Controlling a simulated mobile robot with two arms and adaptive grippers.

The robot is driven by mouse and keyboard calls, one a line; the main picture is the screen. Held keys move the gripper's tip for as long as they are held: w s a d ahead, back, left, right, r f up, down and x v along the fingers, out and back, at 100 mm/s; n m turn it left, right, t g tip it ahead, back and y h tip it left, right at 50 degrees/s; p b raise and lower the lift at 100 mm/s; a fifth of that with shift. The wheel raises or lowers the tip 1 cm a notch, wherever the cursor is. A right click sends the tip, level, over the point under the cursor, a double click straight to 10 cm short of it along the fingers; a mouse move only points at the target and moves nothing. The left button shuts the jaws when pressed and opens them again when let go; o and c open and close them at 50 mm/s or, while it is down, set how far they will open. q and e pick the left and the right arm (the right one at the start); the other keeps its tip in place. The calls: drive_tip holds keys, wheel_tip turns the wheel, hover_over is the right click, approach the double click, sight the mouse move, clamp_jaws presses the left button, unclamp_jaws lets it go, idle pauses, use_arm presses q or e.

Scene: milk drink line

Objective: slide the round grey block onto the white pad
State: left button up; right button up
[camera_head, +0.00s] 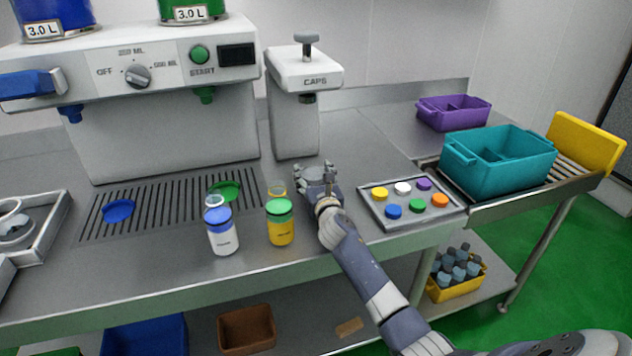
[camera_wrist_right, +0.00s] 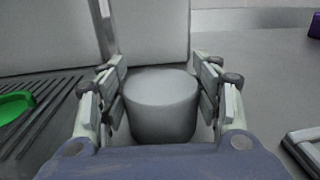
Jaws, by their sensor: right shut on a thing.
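The round grey block (camera_wrist_right: 160,108) stands upright on the steel counter in the right wrist view, between the fingers of my right gripper (camera_wrist_right: 158,78). The gripper is shut on it from both sides. In the head view my right gripper (camera_head: 318,174) is low at the counter, in front of the caps machine, and hides most or all of the block. I cannot make out a white pad in either view; a small white disc (camera_head: 403,188) lies in the tray of coloured discs. My left gripper is not in view.
The caps machine (camera_head: 305,72) stands just behind my right gripper. A blue-lidded bottle (camera_head: 222,237) and a green-lidded bottle (camera_head: 281,232) stand to its left. The disc tray (camera_head: 390,223) lies to its right, with bare counter between. A teal crate (camera_head: 505,165) is farther right.

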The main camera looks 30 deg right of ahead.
sight(310, 167)
drive_tip(key=shift+w+r, duration=0.1)
drive_tip(key=b+x, duration=0.2)
drive_tip(key=x, duration=0.1)
drive_tip(key=shift+w, duration=0.4)
drive_tip(key=shift+w+d+b, duration=0.25)
drive_tip(key=shift+w+b, duration=0.1)
drive_tip(key=shift+w, duration=0.1)
drive_tip(key=o, duration=1.3)
